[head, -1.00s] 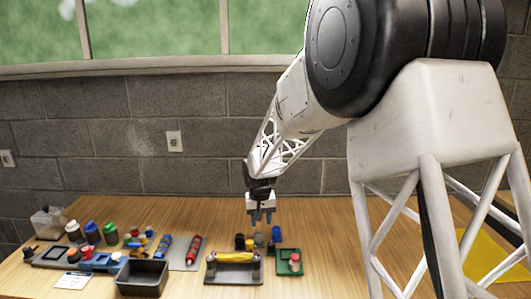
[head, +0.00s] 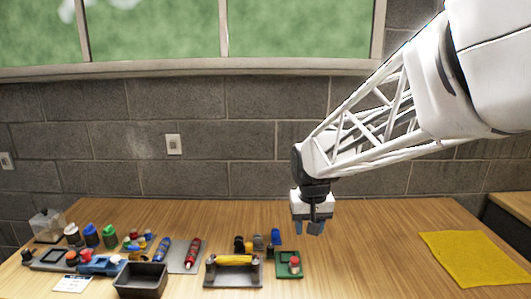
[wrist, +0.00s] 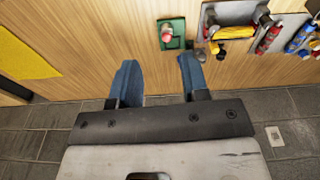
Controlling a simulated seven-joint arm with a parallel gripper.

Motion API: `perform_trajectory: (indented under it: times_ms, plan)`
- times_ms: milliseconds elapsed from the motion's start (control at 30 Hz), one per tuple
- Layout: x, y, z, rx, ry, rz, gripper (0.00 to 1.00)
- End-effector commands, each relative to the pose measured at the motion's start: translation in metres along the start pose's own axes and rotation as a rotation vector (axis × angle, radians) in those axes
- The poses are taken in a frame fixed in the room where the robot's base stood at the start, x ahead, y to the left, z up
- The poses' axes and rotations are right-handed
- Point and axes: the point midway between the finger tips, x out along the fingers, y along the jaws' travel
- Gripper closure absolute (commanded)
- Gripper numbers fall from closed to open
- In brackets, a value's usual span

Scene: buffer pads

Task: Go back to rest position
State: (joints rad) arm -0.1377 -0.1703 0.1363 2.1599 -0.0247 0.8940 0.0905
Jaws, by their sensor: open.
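My gripper (head: 310,228) hangs above the wooden table, right of the green pad, with its blue fingers pointing down. In the wrist view my gripper (wrist: 156,80) shows its two blue fingers spread apart with nothing between them. The green pad (head: 282,268) carries a small red-topped item (head: 295,265). It also shows in the wrist view (wrist: 180,26), beyond the fingers.
A yellow mat (head: 465,258) lies at the right of the table. A black tray (head: 140,280), a holder with a yellow bar (head: 235,260), red and blue tubes and several bottles fill the left side. Bare wood lies between the green pad and yellow mat.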

Motion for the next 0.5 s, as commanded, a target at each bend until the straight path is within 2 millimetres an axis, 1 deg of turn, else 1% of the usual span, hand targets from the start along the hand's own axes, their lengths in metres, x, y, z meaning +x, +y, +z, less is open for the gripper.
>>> perform_trajectory:
  times_ms: [33,233,500]
  plan:
    - [-0.006,0.005,0.012,0.005,0.007,0.000,0.58]
    - [-0.022,0.021,0.056,0.020,0.026,0.000,0.58]
    - [-0.037,0.038,0.118,0.038,0.051,0.002,0.58]
